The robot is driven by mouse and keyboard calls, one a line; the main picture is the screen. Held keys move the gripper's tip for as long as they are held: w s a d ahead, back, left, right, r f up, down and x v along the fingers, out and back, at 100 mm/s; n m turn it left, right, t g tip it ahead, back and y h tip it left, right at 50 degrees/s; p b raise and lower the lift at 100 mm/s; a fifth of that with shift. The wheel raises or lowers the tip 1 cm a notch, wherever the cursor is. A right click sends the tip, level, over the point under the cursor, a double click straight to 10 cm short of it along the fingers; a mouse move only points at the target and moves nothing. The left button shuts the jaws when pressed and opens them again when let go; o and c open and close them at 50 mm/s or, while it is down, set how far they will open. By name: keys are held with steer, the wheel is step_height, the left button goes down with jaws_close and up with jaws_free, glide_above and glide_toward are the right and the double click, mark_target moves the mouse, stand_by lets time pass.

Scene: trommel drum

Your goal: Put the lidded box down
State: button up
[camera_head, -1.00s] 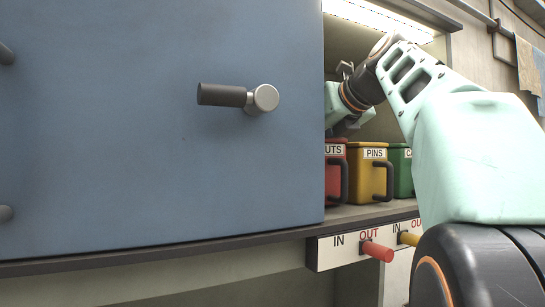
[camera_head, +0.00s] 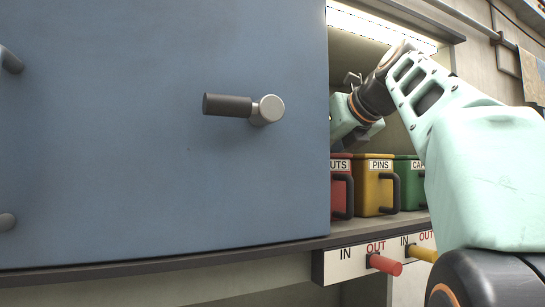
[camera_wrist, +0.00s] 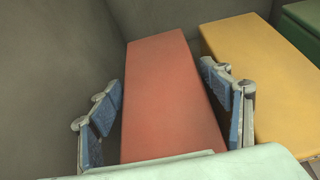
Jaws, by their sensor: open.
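The red lidded box (camera_head: 341,187), its label partly cut off to "UTS", stands on the shelf at the left end of a row, its left side hidden by the blue panel in the head view. In the wrist view the red lid (camera_wrist: 172,95) lies between the fingers of my gripper (camera_wrist: 160,90). The fingers are apart, one on each side of the lid, with a gap on the left; I cannot tell whether the right one touches. In the head view my fingertips are hidden behind the blue panel.
A yellow box (camera_head: 374,186) labelled PINS stands close right of the red box, then a green box (camera_head: 409,186). The large blue panel (camera_head: 150,160) with a protruding handle (camera_head: 245,107) covers the left. Red (camera_head: 386,265) and yellow (camera_head: 424,254) knobs stick out below the shelf.

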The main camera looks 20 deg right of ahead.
steer(key=v, duration=1.1)
steer(key=shift+a+p, duration=0.1)
steer(key=shift+p, duration=0.2)
